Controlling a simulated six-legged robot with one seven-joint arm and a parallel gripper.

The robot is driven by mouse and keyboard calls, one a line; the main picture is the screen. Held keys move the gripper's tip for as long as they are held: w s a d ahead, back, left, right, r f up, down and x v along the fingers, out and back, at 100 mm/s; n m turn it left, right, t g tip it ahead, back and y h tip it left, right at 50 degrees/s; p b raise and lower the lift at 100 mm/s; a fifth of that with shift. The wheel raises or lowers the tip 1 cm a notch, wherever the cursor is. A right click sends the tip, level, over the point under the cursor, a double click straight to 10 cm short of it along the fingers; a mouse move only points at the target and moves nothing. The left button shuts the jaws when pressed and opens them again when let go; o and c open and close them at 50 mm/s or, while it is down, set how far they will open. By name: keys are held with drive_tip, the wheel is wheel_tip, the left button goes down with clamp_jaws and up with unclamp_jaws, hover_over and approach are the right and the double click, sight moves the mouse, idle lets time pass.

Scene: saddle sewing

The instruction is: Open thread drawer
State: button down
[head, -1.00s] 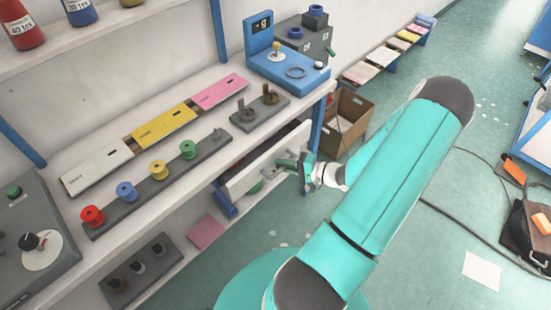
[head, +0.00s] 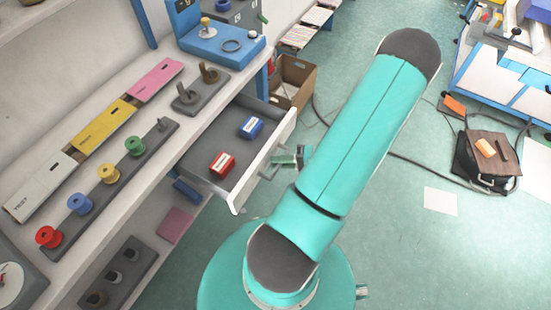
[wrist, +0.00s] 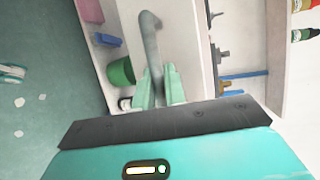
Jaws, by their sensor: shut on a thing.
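The thread drawer (head: 190,163) stands pulled well out from under the workbench, with a white front and a dark grey inside. A red box (head: 222,164) and a blue box (head: 251,127) lie in it. My gripper (head: 288,158) is at the outer side of the drawer front, partly hidden by my arm. In the wrist view my gripper's pale green fingers (wrist: 159,88) are closed on the drawer's grey handle (wrist: 151,45), a curved bar on the white front.
A cardboard box (head: 293,82) stands on the floor beyond the drawer. A brown bag (head: 487,160) and cable lie right; floor between is mostly clear.

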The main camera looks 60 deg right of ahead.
drive_tip(key=c, duration=1.7)
unclamp_jaws()
drive_tip(key=v, duration=1.3)
drive_tip(key=shift+s+d+r, duration=0.15)
drive_tip(key=shift+s, duration=0.2)
